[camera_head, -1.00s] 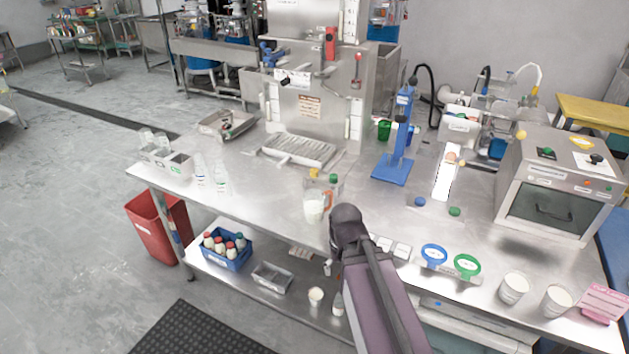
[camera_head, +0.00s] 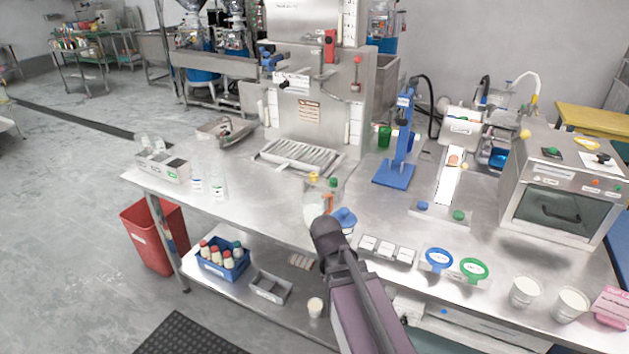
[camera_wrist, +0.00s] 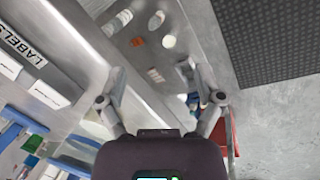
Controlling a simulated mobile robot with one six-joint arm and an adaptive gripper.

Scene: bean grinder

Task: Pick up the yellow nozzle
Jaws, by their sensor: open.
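A small yellow piece (camera_head: 313,177), which looks like the yellow nozzle, stands near the middle of the steel table in the head view, beside a green-topped piece (camera_head: 333,182). It is too small to make out its shape. I cannot pick it out in the wrist view. My arm's dark end is in front of and below it in the head view, apart from it in the picture. My gripper (camera_wrist: 158,80) shows in the wrist view with its fingers spread wide and nothing between them. Its fingertips are not clear in the head view.
A blue stand (camera_head: 394,173), blue ring (camera_head: 438,260) and green ring (camera_head: 473,269) are to the right. A red bin (camera_head: 147,240) stands below left. The table's left front is fairly clear.

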